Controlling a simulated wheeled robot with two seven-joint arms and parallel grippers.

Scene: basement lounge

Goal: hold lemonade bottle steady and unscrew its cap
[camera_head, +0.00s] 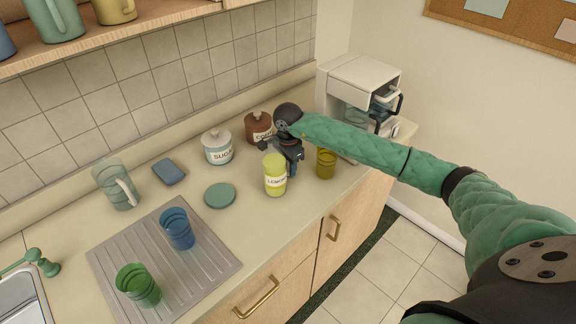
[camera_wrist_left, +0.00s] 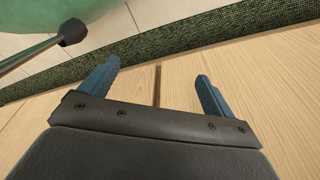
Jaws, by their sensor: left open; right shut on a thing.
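The lemonade bottle (camera_head: 275,175), yellow with a white label, stands upright on the counter in the head view. My right gripper (camera_head: 289,166) is at its right rear side, shut on it. The fingertips are partly hidden by the bottle. The top of the bottle is pale yellow, and I cannot make out the cap's edge. My left gripper is outside the head view. In the left wrist view my left gripper (camera_wrist_left: 158,72) is open and empty, its blue fingers spread in front of wooden cabinet fronts (camera_wrist_left: 170,90).
A sugar jar (camera_head: 218,149), a brown jar (camera_head: 258,127) and an amber glass (camera_head: 326,163) stand near the bottle. A green disc (camera_head: 220,195) lies left of it. Blue (camera_head: 178,229) and green (camera_head: 138,285) cups are on the drainboard (camera_head: 130,249). A coffee machine (camera_head: 352,90) stands behind right.

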